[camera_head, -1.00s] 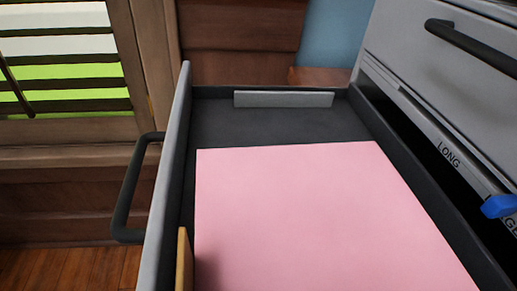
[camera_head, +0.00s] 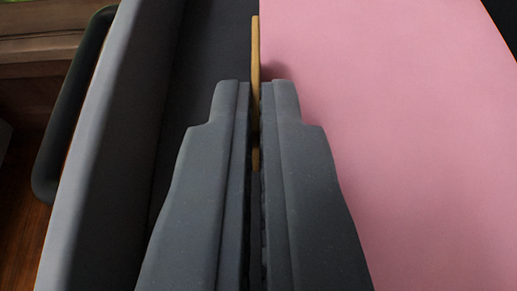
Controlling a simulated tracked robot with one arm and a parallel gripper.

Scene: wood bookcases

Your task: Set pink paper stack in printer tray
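The pink paper stack (camera_head: 400,110) lies flat inside the grey open tray (camera_head: 105,150) and fills the right side of the view. A thin tan upright strip (camera_head: 255,50) runs along the left edge of the paper. My gripper (camera_head: 256,90) is over the tray at that edge, its two dark fingers close together with the strip between them. The fingers look shut on the strip; they hide its near part and some of the paper's left edge.
The tray's tall grey front wall stands close on the left, with a dark handle (camera_head: 60,120) outside it. A dark strip of bare tray floor (camera_head: 205,60) lies between wall and paper. Brown wood floor shows at lower left.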

